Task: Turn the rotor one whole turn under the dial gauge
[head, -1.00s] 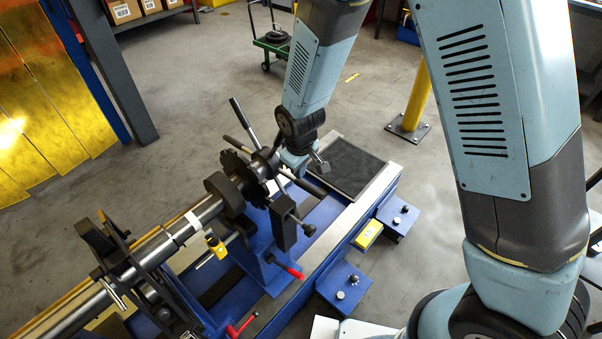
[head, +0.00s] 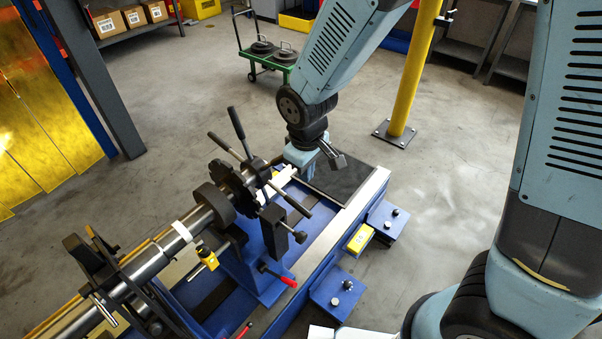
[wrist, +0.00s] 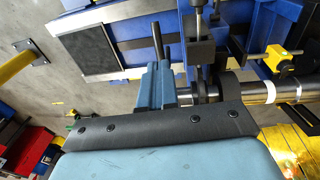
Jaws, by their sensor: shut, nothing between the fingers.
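The rotor is a grey shaft (head: 175,238) with a dark toothed disc (head: 238,186) and several thin bars (head: 238,130) sticking out near its far end. Its shaft also shows in the wrist view (wrist: 258,92). A yellow dial gauge (head: 207,257) stands beside the shaft; it also shows in the wrist view (wrist: 276,56). My gripper (head: 290,168) is beyond the toothed disc, close to the rotor's far end. Its blue-grey fingers (wrist: 155,82) are together and hold nothing. A dark bar (wrist: 158,42) shows just past them; I cannot tell whether they touch.
The blue machine bed (head: 205,290) carries the rotor supports, with red-handled levers (head: 280,276) in front. A black mat (head: 342,180) lies at the bed's far end. A yellow post (head: 408,80) and a green cart (head: 268,62) stand behind. Floor between is clear.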

